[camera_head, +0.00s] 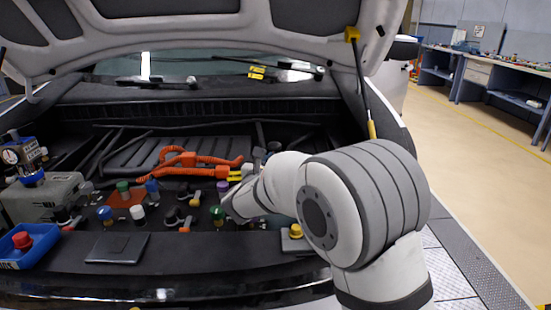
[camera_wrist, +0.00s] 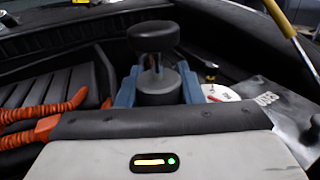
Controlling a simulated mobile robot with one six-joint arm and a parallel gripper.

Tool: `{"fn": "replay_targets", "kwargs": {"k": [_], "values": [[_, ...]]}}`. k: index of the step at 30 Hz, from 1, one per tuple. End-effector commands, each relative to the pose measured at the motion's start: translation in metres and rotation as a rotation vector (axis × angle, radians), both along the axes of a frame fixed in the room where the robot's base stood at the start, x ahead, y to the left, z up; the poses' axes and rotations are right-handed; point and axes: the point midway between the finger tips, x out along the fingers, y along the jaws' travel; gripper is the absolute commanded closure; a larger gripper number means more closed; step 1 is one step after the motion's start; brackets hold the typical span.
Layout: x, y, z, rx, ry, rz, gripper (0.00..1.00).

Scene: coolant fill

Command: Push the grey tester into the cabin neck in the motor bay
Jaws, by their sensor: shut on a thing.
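My gripper (camera_wrist: 157,88) has its two blue fingers closed on the grey tester (camera_wrist: 158,98), seen in the wrist view. The tester is a grey cylinder with a wide black knob on top, and it stands about upright between the fingers. Its lower end is hidden behind the dark front of my gripper. In the head view my arm reaches into the motor bay and hides the held tester. I cannot tell which neck is the cabin neck, nor whether the tester touches one.
Orange cables (camera_head: 186,160) lie left of my arm. Several coloured caps, including a green one (camera_head: 217,212) and a yellow one (camera_head: 296,230), stand in the bay. A blue tray (camera_head: 18,262) with a red cap (camera_head: 22,240) sits at left. The raised hood (camera_head: 190,30) overhangs the bay.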

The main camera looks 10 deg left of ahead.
Motion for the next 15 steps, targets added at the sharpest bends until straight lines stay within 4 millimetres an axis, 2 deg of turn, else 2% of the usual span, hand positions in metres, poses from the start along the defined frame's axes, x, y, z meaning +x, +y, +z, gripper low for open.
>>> {"fn": "replay_targets", "kwargs": {"k": [15], "values": [[-0.0006,-0.0011,-0.0017,0.0,0.004,-0.117,0.84]]}}
